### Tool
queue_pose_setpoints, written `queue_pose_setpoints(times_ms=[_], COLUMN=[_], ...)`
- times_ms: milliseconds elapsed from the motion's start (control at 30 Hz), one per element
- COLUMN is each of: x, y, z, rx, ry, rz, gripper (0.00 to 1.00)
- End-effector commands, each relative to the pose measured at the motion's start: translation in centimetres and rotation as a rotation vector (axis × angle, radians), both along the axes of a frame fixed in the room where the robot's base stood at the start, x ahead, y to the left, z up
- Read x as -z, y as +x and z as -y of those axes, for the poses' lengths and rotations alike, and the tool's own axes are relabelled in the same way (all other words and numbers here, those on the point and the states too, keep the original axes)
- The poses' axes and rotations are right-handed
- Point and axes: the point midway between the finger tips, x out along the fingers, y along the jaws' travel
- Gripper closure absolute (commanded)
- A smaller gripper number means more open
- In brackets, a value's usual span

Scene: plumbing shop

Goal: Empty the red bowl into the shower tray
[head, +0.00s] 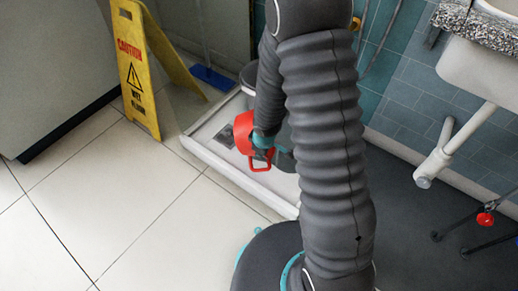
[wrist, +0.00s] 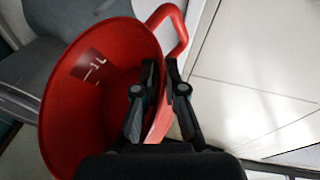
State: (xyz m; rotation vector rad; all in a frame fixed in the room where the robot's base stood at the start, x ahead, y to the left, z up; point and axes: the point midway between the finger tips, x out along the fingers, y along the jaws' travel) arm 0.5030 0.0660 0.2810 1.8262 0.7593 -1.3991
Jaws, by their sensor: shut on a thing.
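The red bowl (head: 243,132) hangs over the white shower tray (head: 196,150), strongly tilted in the head view. A red loop handle shows on it, also in the wrist view. My gripper (wrist: 161,66) is shut on the rim of the bowl, which shows in the wrist view (wrist: 60,120), one finger inside and one outside. No loose contents are clearly seen. In the head view my arm hides part of the tray and bowl.
A yellow wet-floor sign (head: 140,70) stands left of the tray. A dark square drain (head: 225,134) lies in the tray beside the bowl. A white sink (head: 480,75) with a waste pipe is at right. The tiled floor (head: 120,210) at front left is clear.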

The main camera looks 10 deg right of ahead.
Motion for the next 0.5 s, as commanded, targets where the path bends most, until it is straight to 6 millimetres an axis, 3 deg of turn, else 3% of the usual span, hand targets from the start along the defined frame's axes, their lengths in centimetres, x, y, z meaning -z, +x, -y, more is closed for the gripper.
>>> queue_pose_setpoints(times_ms=[500], x=[-0.05], y=[-0.17], z=[0.62], rx=[0.002], ry=[0.075], rz=[0.019], gripper=[1.00])
